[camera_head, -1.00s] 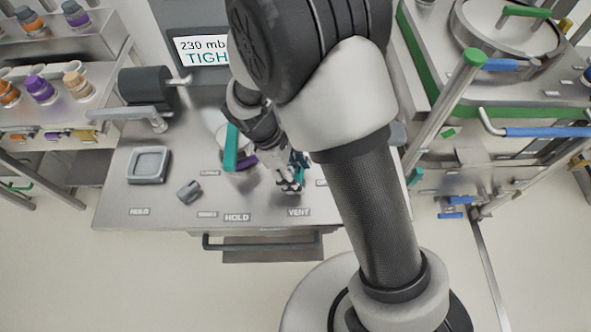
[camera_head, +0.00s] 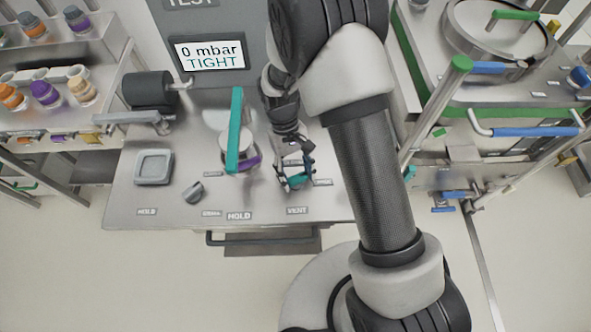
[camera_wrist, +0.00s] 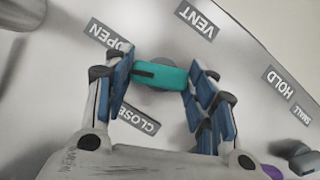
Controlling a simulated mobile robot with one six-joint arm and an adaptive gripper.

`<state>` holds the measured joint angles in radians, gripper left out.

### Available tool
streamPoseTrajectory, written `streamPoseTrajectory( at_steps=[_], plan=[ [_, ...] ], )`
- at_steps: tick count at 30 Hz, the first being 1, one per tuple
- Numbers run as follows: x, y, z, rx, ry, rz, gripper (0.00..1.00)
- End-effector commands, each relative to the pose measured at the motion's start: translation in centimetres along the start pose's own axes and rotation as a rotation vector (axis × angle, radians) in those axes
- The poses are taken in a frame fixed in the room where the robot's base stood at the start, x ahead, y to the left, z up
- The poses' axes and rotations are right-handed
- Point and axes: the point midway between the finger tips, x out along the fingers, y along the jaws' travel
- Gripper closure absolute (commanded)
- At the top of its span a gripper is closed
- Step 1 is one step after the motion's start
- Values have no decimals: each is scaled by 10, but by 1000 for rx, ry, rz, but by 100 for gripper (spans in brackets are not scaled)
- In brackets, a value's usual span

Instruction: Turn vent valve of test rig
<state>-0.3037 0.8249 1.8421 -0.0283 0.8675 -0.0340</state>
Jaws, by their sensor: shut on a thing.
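The vent valve has a short teal handle (camera_wrist: 160,75) on a grey round base, between the OPEN (camera_wrist: 108,38) and CLOSE (camera_wrist: 138,119) labels. A dark mark runs along the handle's left half, its left end below the OPEN label. My gripper (camera_wrist: 160,82) has blue-padded fingers at both ends of the handle and is shut on it. In the head view my gripper (camera_head: 294,177) reaches down onto the teal handle (camera_head: 298,181), partly hiding it, behind the VENT label (camera_head: 297,210). The test rig's display (camera_head: 209,53) reads 0 mbar TIGHT.
A canister under a tall teal bar (camera_head: 234,130) stands left of my gripper. A cart with green edges (camera_head: 480,113) stands right.

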Motion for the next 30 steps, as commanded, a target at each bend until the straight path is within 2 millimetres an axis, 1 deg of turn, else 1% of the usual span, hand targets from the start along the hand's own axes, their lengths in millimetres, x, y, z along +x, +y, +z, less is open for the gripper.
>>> streamPoseTrajectory(
  at_steps=[6, 15, 21, 30],
  plan=[
    [0, 2, 1, 166, -1, -69, 72],
    [0, 2, 2, 318, 0, -132, 72],
    [1, 2, 2, 365, 1, -151, 72],
    [1, 2, 2, 382, 1, -158, 72]
  ],
)
